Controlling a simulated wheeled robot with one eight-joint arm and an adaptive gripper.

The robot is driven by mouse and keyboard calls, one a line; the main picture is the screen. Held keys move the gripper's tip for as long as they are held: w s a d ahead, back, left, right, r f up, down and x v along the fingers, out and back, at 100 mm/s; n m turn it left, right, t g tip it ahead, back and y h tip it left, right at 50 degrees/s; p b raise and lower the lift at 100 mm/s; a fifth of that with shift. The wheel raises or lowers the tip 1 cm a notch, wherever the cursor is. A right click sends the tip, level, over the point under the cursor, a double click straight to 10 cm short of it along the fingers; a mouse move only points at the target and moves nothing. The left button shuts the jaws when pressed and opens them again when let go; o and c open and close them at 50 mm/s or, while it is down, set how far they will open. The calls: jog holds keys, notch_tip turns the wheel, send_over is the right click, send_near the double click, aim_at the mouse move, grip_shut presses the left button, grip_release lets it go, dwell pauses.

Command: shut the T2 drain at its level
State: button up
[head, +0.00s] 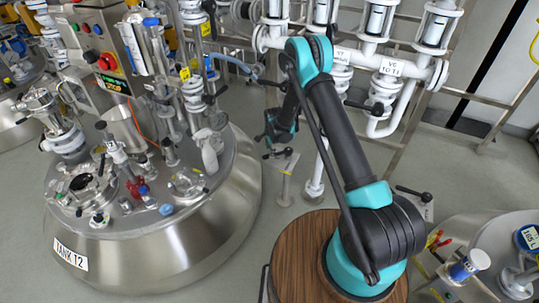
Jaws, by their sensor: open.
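The large steel tank (185,262) at the left carries a label (70,257) that seems to read TANK T2. A short post (286,185) stands on the floor to its right, with a small plate and a black lever handle (281,153) on top. The plate's text is too small to read, so I cannot tell whether this is the T2 drain. My gripper (266,136) is open and empty, just above and left of this handle in the picture. I cannot tell whether they touch.
A second black lever (413,193) with a labelled plate sits right of my arm. Another tank (490,225) stands at the lower right. Grey floor is free between the tank and the post.

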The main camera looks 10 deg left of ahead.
aim_at(278, 155)
jog(key=shift+w+a+f, duration=0.1)
jog(key=shift+w+f, duration=0.1)
jog(key=shift+f, duration=0.8)
jog(key=shift+w+a+f, duration=0.1)
jog(key=shift+w+f, duration=0.05)
jog(key=shift+f, duration=0.8)
grip_shut()
